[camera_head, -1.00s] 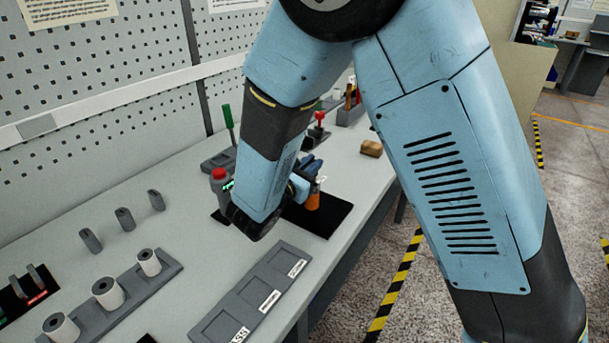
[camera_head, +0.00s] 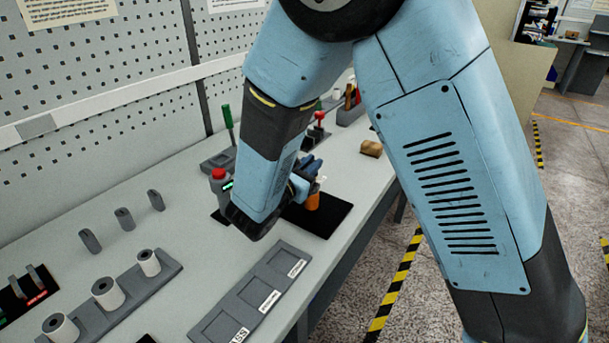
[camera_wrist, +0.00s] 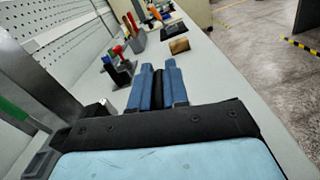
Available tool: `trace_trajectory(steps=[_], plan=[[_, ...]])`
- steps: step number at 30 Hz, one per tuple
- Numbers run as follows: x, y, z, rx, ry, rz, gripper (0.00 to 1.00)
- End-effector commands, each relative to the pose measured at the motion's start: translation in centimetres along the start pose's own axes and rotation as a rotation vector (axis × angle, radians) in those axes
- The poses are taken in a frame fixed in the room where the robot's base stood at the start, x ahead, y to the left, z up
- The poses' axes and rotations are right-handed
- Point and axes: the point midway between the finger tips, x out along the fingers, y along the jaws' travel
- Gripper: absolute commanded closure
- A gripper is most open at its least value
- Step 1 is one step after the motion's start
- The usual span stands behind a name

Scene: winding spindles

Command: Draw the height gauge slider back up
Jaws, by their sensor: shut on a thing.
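My gripper (camera_head: 312,165) is out over the bench, and its blue fingers (camera_wrist: 158,82) point away along the bench top. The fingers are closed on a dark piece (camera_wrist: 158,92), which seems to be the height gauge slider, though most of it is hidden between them. A grey upright (camera_wrist: 45,90) with a green strip stands close at the left of the wrist view, likely the gauge column. In the head view a red-capped grey piece (camera_head: 218,180) with a small green display beside it shows left of my forearm. My forearm hides much of this area.
An orange object (camera_head: 313,201) stands on a black mat (camera_head: 325,222) below the gripper. A red-knobbed device (camera_wrist: 118,54) and a brown block (camera_head: 371,148) lie beyond. A grey labelled tray (camera_head: 250,300) and a rack of white spools (camera_head: 105,293) are in front.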

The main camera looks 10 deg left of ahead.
Motion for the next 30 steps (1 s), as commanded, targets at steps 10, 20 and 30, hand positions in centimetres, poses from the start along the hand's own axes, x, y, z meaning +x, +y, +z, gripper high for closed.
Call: trace_trajectory(steps=[10,20,30], plan=[[0.0,0.1,0.3,0.001,0.001,0.000,1.00],[0.0,0.4,1.9,0.003,0.000,0.000,1.00],[0.0,0.7,3.5,0.003,0.000,0.001,1.00]])
